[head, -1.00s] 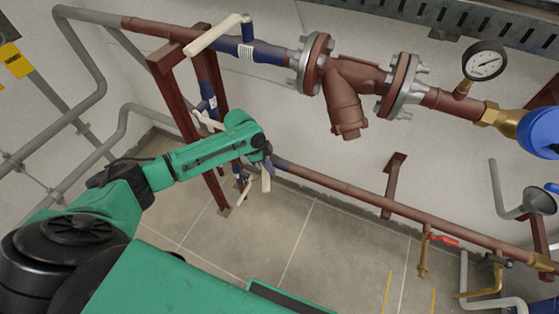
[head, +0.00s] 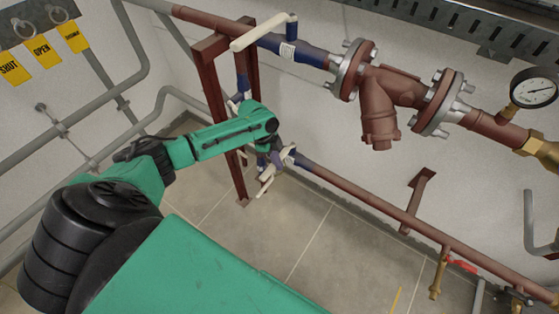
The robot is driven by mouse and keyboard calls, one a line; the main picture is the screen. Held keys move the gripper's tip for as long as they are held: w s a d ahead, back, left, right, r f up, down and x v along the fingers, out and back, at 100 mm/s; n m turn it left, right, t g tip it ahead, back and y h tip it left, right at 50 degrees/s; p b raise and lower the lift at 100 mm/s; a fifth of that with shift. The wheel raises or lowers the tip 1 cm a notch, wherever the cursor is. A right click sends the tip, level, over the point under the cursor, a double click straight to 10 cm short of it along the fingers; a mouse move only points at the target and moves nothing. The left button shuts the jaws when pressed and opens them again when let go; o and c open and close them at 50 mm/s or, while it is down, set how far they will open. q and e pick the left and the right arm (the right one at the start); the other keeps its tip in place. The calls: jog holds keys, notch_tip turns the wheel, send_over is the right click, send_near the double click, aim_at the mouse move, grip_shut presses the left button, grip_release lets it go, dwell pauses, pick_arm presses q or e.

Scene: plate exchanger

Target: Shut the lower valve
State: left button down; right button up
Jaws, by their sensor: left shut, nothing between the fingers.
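The lower valve is on the lower brown pipe, beside the steel frame. Its blue body (head: 289,157) shows just right of my left wrist, and cream pieces hang below it. My left gripper (head: 266,168) is shut and empty, right at this valve and in front of part of it. I cannot clearly tell its fingers from the cream lever (head: 265,186), nor whether they touch. The green left arm covers some of the valve area. My right gripper is not in view.
An upper valve with a long cream lever (head: 262,33) sits on the upper pipe. A blue vertical pipe section (head: 243,86) stands behind my left wrist. A brown steel frame (head: 212,80) is close to the arm. Yellow tags (head: 41,50) hang at top left. Floor below the pipe is clear.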

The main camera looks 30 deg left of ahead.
pick_arm(q)
jog(key=shift+a, duration=0.15)
notch_tip(320, 180, up, 10)
jog(key=p, duration=0.1)
jog(key=shift+d+f, duration=0.25)
jog(key=shift+d, duration=0.2)
